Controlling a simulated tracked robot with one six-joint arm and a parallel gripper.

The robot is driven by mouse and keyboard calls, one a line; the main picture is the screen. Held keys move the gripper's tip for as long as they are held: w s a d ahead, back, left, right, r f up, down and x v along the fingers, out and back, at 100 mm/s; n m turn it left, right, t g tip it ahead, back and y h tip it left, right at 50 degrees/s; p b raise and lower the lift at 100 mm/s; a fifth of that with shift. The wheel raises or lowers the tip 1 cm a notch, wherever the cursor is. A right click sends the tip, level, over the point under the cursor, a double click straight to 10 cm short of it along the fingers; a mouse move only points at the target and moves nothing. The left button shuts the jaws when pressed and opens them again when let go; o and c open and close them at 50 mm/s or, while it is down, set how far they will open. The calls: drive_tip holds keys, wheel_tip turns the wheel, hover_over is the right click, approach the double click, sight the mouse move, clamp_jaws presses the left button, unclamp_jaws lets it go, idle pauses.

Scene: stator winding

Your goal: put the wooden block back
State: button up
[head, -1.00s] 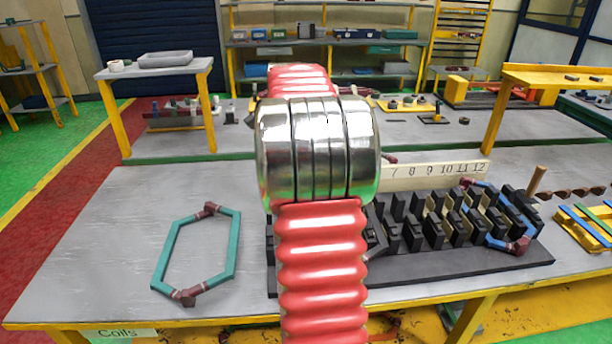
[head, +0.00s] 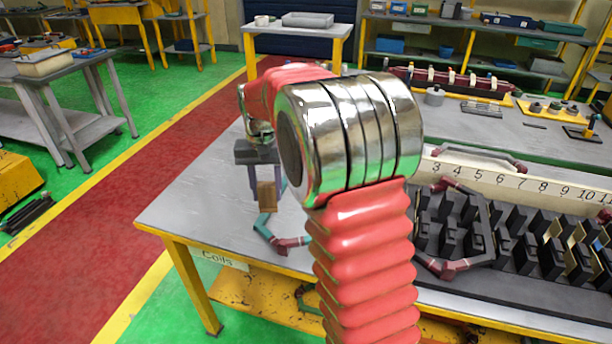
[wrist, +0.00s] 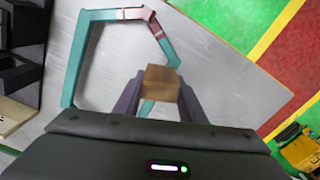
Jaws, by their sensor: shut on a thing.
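The wooden block (wrist: 161,83) is a small brown block between the two fingers of my gripper (wrist: 158,92) in the wrist view. In the head view the block (head: 267,195) hangs below my gripper (head: 266,182), which is shut on it above the left part of the grey table. The teal coil with dark red wrapped ends (wrist: 92,55) lies on the table beyond the block in the wrist view. In the head view my arm and gripper hide much of this coil (head: 265,226). How high the block is above the table is hard to tell.
The black slotted stator (head: 510,240) stands on the right of the table, with a dark red and grey coil (head: 450,265) at its left end. A numbered strip (head: 520,184) runs behind it. The table's left part (head: 185,200) is bare. A red floor lane (head: 110,240) lies left.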

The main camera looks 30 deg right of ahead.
drive_tip(key=a+f+n, duration=0.2)
drive_tip(key=a+n, duration=0.3)
drive_tip(key=a, duration=0.5)
drive_tip(key=shift+w+f+n, duration=0.2)
drive_tip(key=shift+w+n, duration=0.1)
drive_tip(key=shift+a, duration=0.1)
